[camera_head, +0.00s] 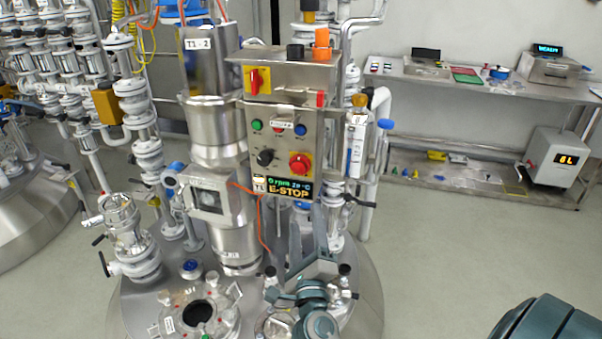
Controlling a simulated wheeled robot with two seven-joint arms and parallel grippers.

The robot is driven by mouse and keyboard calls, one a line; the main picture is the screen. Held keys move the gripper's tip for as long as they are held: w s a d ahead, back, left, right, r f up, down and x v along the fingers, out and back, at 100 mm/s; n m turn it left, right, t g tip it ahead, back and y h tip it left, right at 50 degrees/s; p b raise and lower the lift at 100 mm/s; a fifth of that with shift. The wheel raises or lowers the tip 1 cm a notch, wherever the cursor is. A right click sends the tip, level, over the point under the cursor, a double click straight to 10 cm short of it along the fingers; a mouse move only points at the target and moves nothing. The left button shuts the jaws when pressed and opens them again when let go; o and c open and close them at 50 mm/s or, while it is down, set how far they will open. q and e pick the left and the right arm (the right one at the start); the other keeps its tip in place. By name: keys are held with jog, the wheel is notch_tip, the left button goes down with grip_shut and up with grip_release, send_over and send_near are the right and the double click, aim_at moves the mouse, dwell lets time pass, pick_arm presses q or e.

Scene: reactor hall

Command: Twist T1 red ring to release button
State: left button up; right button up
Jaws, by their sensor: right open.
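The T1 control panel (290,105) is a steel box on the reactor, in the middle of the head view. Its red emergency button (300,163) sits at the lower right of the panel face, with a yellow part behind it. The display (290,189) below reads "E-STOP". My right gripper (307,216) is just below the panel, its grey fingers pointing up and parted, with nothing between them. It appears below the red button and apart from it; the exact depth gap is hard to tell. My left gripper is not in view.
A red-and-yellow rotary switch (257,81), small coloured buttons and a black knob (265,157) share the panel. Steel vessel T1 (212,130) and pipes stand to its left. A white pipe (378,150) rises close on the right. A steel bench (450,85) stands at the back right.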

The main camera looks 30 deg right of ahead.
aim_at(301, 171)
jog(key=p+x, duration=0.3)
jog(key=x, duration=1.3)
jog(key=shift+w+d+r+p, duration=0.1)
jog(key=shift+w+p, duration=0.25)
jog(key=shift+w, duration=0.05)
